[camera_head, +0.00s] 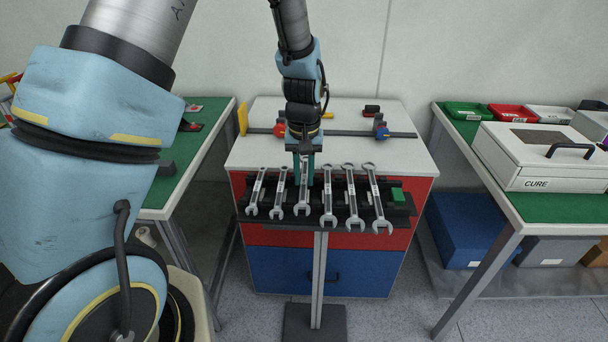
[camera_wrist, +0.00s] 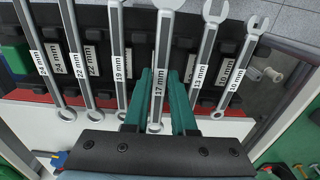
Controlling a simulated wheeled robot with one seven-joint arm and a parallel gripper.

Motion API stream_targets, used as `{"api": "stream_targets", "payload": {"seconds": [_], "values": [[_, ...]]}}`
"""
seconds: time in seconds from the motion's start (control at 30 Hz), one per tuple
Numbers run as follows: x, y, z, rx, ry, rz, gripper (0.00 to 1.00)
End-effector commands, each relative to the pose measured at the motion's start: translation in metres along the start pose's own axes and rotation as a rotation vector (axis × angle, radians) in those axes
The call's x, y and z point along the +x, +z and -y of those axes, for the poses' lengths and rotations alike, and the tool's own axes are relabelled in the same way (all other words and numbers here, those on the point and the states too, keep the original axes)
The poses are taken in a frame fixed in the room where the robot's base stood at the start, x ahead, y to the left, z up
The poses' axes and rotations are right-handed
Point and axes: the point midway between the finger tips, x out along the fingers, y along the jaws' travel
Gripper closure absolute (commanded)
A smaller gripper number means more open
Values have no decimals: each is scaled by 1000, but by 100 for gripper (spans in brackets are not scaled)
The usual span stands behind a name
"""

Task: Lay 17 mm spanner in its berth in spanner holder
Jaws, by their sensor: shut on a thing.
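The 17 mm spanner (camera_head: 302,195) is held between the green fingers of my gripper (camera_head: 303,170). In the wrist view the spanner (camera_wrist: 160,75) carries a 17 mm label and lies lengthwise between the shut fingers (camera_wrist: 160,100), its ring end near my gripper. It is over the black spanner holder (camera_head: 402,212), in the gap between the 19 mm spanner (camera_wrist: 118,50) and the 13 mm spanner (camera_wrist: 205,55), roughly parallel to them. It looks slightly nearer the camera than its neighbours. I cannot tell whether it touches the holder. Its berth is mostly hidden beneath it.
The 10 mm spanner (camera_head: 256,190), 22 mm spanner (camera_head: 352,195) and 24 mm spanner (camera_head: 377,200) also lie in the holder. A green block (camera_head: 397,195) sits at its right end. Behind is a white-topped cabinet (camera_head: 400,150); green-topped benches flank it.

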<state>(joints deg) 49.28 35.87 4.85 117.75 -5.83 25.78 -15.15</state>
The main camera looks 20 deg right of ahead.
Motion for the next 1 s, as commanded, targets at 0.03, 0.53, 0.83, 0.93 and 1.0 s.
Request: {"api": "stream_targets", "payload": {"seconds": [0.03, 0.53, 0.83, 0.93, 1.0], "values": [[2, 0, 0, 0, 0, 0, 100], [14, 0, 0, 0, 1, -1, 100], [21, 0, 0, 0, 0, -1, 100], [23, 0, 0, 0, 0, 0, 100], [25, 0, 0, 0, 0, 0, 100]]}}
